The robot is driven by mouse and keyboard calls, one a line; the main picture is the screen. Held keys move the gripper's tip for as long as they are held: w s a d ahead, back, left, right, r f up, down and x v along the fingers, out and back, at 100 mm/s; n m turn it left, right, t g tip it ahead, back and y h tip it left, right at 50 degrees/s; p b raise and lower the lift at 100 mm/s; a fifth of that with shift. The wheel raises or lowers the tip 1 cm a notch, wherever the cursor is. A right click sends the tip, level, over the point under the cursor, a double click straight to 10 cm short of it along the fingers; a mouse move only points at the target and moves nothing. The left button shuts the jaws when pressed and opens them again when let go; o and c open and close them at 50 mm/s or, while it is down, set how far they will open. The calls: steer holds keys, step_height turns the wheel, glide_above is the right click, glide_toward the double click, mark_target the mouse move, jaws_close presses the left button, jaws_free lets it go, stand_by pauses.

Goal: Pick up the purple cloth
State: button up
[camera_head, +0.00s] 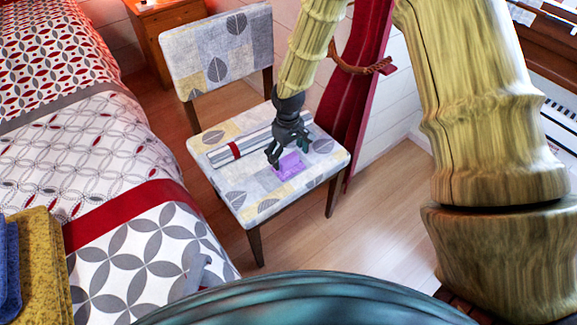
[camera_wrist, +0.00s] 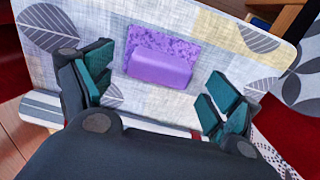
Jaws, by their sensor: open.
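The purple cloth (camera_head: 290,166) lies folded on the seat of a patterned chair (camera_head: 265,208), near the seat's front right part. In the wrist view the cloth (camera_wrist: 161,58) is a small lilac rectangle with a speckled back strip and a smoother folded front. My gripper (camera_head: 284,158) is over the seat, just above and left of the cloth in the head view. In the wrist view its teal-padded fingers (camera_wrist: 158,88) are spread apart, with the cloth between and beyond them. Nothing is between the pads. I cannot tell the exact height above the cloth.
A rolled striped cloth with a red band (camera_head: 240,148) lies across the seat behind the purple cloth. The chair's backrest (camera_head: 217,50) rises behind it. A bed (camera_head: 100,150) stands left, a red curtain (camera_head: 357,100) right. Bare floor (camera_head: 385,215) lies right of the chair.

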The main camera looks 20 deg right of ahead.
mark_target(290, 165)
step_height(290, 165, down, 3)
steer(key=shift+r, duration=0.2)
steer(key=c, duration=1.2)
